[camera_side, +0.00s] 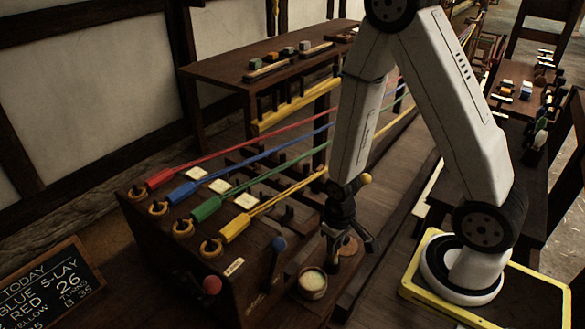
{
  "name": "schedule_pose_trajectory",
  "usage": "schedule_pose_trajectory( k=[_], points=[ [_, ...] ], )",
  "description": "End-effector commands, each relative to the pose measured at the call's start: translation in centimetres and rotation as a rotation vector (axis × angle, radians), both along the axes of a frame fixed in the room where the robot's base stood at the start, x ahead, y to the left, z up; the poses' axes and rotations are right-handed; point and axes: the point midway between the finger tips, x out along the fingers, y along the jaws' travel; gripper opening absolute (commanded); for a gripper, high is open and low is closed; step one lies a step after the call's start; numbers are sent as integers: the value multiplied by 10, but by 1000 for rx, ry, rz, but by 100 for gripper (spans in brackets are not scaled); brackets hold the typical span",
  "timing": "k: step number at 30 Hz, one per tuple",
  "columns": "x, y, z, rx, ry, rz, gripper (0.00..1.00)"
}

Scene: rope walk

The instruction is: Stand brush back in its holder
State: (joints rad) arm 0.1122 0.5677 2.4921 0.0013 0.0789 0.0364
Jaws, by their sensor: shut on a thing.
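My gripper (347,246) points down over the dark bench, right of the rope machine's front. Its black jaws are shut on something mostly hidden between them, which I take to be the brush. A tan rounded end (365,178) shows by the gripper's wrist; I cannot tell for sure whether it is the brush's handle. A small round brown wooden piece (349,243) shows between and behind the fingers; it may be the holder, but the jaws cover part of it. I cannot tell whether the held thing touches it.
A small round pot with pale contents (312,281) stands just front-left of my gripper. Red, blue, green and yellow strands stretch from hooks toward the back. A chalkboard (50,284) is at lower left.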

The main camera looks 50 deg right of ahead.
Motion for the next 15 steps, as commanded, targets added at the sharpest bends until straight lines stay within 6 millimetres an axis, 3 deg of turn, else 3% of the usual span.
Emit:
schedule_pose_trajectory(
  k=[4,5,6,8,15],
  points=[
    [0,0,-3,0,0,0,0],
    [0,0,-3,0,0,0,33],
    [0,0,-3,0,0,0,46],
    [0,0,-3,0,0,0,62],
    [0,0,-2,0,0,0,62]
  ],
)
